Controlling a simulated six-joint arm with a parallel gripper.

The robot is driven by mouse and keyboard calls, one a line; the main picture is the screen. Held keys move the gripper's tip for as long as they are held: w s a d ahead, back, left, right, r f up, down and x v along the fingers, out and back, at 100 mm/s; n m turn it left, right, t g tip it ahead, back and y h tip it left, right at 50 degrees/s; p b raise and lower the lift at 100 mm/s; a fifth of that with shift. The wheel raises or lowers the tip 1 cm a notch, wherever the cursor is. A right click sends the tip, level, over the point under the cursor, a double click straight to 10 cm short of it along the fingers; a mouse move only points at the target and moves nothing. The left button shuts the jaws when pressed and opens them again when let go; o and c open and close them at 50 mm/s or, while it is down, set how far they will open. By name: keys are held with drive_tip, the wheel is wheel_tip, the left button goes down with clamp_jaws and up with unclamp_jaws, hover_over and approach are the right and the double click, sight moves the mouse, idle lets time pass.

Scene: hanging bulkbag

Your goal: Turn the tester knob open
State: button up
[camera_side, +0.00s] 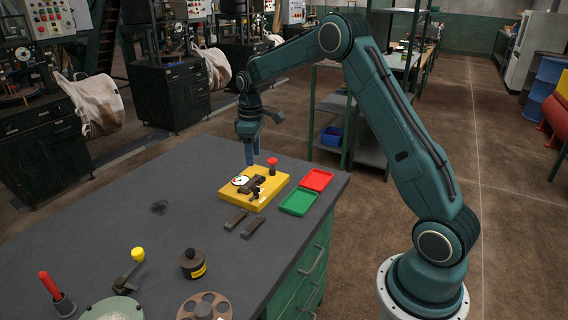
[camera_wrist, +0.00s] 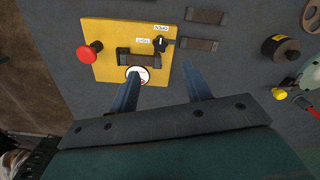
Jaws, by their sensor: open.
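The yellow tester box (camera_side: 228,193) sits on the dark bench and also shows in the wrist view (camera_wrist: 108,70). Its small black knob (camera_wrist: 161,43) has a white mark and sits beside two white labels, one reading OPEN (camera_wrist: 160,28); the mark's exact direction is too small to tell. A dark clamp-like block (camera_wrist: 138,57), a round gauge (camera_wrist: 138,76) and a red mushroom button (camera_wrist: 90,51) are also on the box. My gripper (camera_side: 250,163) is open and empty, above and behind the box. In the wrist view its fingers (camera_wrist: 160,70) are apart, with the knob beyond them.
Two dark bars (camera_side: 236,220) (camera_side: 253,227) lie in front of the box. A red tray (camera_side: 317,180) and green tray (camera_side: 298,201) are to its right. A black weight (camera_side: 193,264) and a yellow-knobbed lever (camera_side: 137,255) stand nearer. The bench's left middle is mostly clear.

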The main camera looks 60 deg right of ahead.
drive_tip(key=shift+r, duration=1.65)
drive_tip(key=s+a+r+m+t, duration=0.2)
drive_tip(key=s+a+r+t, duration=0.1)
drive_tip(key=s+a+r, duration=1.05)
drive_tip(key=s+a+f+m+t, duration=0.1)
drive_tip(key=s, duration=0.8)
drive_tip(key=s+a+f+t, duration=0.1)
drive_tip(key=s+a, duration=0.1)
drive_tip(key=s, duration=0.8)
drive_tip(key=shift+a+m+t, duration=0.25)
drive_tip(key=shift+m+t, duration=0.05)
drive_tip(key=shift+m, duration=0.1)
